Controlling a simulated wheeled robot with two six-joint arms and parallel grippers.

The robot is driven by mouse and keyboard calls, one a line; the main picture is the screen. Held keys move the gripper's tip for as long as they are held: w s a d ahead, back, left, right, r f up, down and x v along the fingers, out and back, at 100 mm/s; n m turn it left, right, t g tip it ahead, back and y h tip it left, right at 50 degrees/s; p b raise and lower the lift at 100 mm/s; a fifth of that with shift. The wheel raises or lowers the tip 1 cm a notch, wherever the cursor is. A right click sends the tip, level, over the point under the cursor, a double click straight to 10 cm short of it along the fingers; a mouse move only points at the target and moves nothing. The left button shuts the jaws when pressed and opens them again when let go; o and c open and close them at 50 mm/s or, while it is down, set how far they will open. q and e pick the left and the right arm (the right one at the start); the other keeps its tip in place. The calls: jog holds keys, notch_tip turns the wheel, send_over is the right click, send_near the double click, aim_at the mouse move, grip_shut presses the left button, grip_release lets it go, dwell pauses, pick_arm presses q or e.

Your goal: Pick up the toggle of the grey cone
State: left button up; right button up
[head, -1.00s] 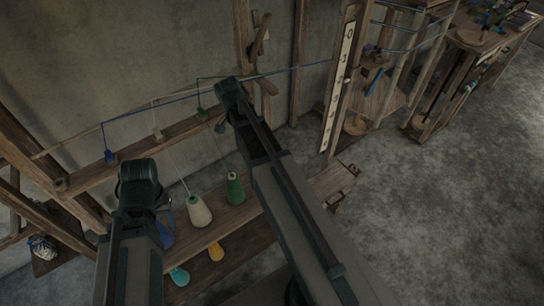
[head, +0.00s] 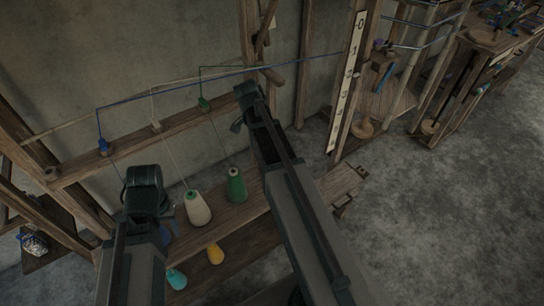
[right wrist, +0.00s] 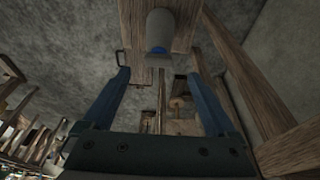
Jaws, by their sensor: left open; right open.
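In the right wrist view a grey cone (right wrist: 160,28) with a blue tip stands on a wooden board, ahead of the fingers. A small flat grey piece (right wrist: 158,62) shows just below the blue tip; it looks like the toggle, but I cannot be sure. My right gripper (right wrist: 160,98) is open, its two fingers either side of this piece, with nothing seen gripped. In the head view the right gripper (head: 247,95) is right of the green toggle (head: 204,103); its arm hides the grey cone. My left gripper (head: 143,185) is open, low at the left.
A white cone (head: 197,208) and green cone (head: 236,185) stand on the wooden bench (head: 262,198). A yellow cone (head: 215,254) and turquoise cone (head: 176,279) are lower down. Blue (head: 104,147) and white (head: 156,126) toggles are by the rail (head: 85,171). A numbered post (head: 347,88) rises at right.

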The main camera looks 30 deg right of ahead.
pick_arm(q)
jog(key=shift+f, duration=0.5)
pick_arm(e)
jog(key=shift+d+f, duration=0.15)
jog(key=shift+f, duration=0.35)
pick_arm(q)
jog(key=shift+f, duration=0.1)
pick_arm(e)
jog(key=shift+f, duration=0.15)
jog(key=b+x, duration=0.5)
jog(key=shift+d, duration=0.15)
pick_arm(q)
notch_tip(320, 180, down, 5)
jog(key=shift+r, duration=0.15)
pick_arm(e)
jog(key=shift+s, duration=0.1)
jog(key=c, duration=1.4)
pick_arm(q)
jog(key=shift+r, duration=0.1)
